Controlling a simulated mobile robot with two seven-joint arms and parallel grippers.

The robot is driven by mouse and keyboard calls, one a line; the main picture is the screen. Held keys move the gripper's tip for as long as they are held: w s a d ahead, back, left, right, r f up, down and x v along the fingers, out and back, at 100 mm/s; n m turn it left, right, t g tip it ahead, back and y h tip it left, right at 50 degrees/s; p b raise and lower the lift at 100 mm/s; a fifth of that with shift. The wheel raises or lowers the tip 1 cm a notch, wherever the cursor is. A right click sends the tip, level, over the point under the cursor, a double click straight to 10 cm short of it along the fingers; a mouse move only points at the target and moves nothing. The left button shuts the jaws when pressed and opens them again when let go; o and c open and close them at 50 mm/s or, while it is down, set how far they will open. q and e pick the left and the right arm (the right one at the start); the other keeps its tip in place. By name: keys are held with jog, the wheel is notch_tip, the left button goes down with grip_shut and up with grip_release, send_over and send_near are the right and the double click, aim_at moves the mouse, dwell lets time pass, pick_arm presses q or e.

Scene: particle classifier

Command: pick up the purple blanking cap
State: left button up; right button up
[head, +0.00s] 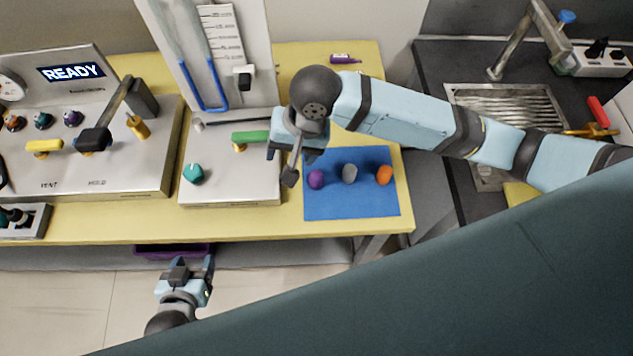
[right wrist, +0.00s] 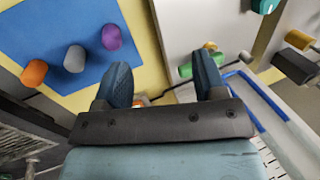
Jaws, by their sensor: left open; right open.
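The purple blanking cap (head: 316,179) lies at the left of a blue mat (head: 345,207) on the yellow table, beside a grey cap (head: 349,173) and an orange cap (head: 384,175). My right gripper (head: 298,166) is open and empty above the left edge of the mat, up and left of the purple cap. In the right wrist view, the purple cap (right wrist: 112,37) is beyond the left finger, outside the gap between the open fingers (right wrist: 162,78). My left gripper (head: 190,268) is open and empty in front of the table's front edge.
A metal panel (head: 230,190) with a green handle (head: 250,137) and a teal knob (head: 193,174) stands left of the mat. The READY console (head: 80,180) is further left. A sink (head: 510,105) is at the right. The front of the mat is clear.

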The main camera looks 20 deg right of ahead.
jog(key=d+r+m+h+b, duration=0.1)
jog(key=d+m+h, duration=0.1)
jog(key=d+h, duration=0.15)
send_over(316, 175)
jog(key=shift+g, duration=0.4)
notch_tip(316, 175, down, 8)
jog(key=shift+w+a+r+b, duration=0.1)
jog(key=shift+w+b, duration=0.05)
jog(key=shift+b, duration=0.3)
notch_tip(316, 175, down, 6)
jog(key=shift+r, duration=0.15)
pick_arm(q)
notch_tip(316, 175, down, 3)
jog(key=shift+w+r, duration=0.1)
jog(key=shift+a, duration=0.1)
pick_arm(e)
jog(key=c, duration=1)
